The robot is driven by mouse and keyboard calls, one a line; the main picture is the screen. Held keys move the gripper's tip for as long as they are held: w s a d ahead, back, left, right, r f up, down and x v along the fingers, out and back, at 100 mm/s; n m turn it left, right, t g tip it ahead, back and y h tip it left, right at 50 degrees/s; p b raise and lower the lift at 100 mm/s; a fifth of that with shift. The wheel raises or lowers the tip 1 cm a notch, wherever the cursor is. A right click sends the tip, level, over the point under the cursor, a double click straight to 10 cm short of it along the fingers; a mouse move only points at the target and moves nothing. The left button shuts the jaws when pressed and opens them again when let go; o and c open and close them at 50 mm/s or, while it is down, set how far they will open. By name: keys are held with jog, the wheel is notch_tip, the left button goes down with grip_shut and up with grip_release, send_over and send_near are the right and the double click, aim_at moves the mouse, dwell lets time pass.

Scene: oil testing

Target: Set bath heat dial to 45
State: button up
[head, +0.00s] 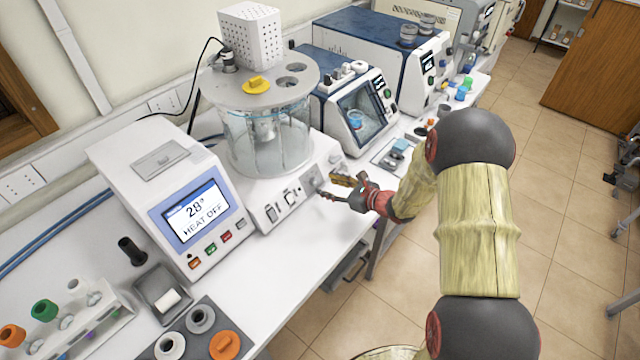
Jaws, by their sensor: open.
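The bath is a white unit with a round clear glass tank (268,135) under a grey lid. Its display (196,210) reads "28°" and "HEAT OFF". The front of the bath base carries switches (292,196) and a grey square plate (313,179). A small dark part, perhaps the heat dial, shows at this plate, but it is too small to read any marking. My gripper (334,188) is open in front of the plate, with its fingers pointing left towards it. I cannot tell whether the fingers touch anything.
Coloured buttons (211,248) sit below the display. A tube rack (85,318) and a dark tray with jars (185,340) stand at the front left. More blue and white instruments (365,115) line the bench to the right.

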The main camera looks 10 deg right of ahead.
aim_at(317, 182)
jog(key=x, duration=0.5)
jog(key=shift+s, duration=0.1)
jog(key=c, duration=0.3)
jog(key=c, duration=0.8)
grip_shut()
